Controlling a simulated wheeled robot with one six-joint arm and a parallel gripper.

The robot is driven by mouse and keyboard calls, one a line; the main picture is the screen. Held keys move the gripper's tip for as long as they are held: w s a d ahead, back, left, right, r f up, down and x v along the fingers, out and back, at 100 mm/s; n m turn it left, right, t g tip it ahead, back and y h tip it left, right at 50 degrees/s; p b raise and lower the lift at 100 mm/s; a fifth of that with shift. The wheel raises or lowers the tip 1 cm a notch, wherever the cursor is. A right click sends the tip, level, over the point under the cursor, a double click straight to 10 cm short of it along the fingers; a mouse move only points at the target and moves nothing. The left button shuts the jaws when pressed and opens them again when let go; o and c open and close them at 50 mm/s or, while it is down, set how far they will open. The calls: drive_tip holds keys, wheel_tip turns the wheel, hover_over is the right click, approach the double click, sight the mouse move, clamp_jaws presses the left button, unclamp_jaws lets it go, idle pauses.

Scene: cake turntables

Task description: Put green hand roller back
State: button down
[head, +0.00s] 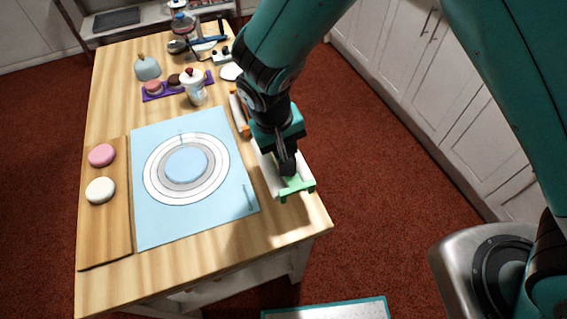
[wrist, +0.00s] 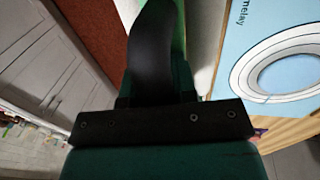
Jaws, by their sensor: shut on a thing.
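The green hand roller (head: 297,186) is at the right edge of the wooden table, at or just over a white holder (head: 268,172). My gripper (head: 287,168) is shut on the roller from above and hides much of it. I cannot tell whether the roller touches the holder. In the wrist view a strip of the green roller (wrist: 179,45) shows beside my dark finger, with a white surface to its right.
An orange roller (head: 240,112) lies just behind my gripper. The blue mat (head: 235,215) with the turntable (head: 187,165) is to the left. A wooden board (head: 104,230) bears a pink and a white cake. The table's front right corner is clear.

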wheel_tip(320, 180, down, 8)
drive_tip(key=shift+r+p, duration=0.15)
drive_tip(key=shift+p, duration=0.45)
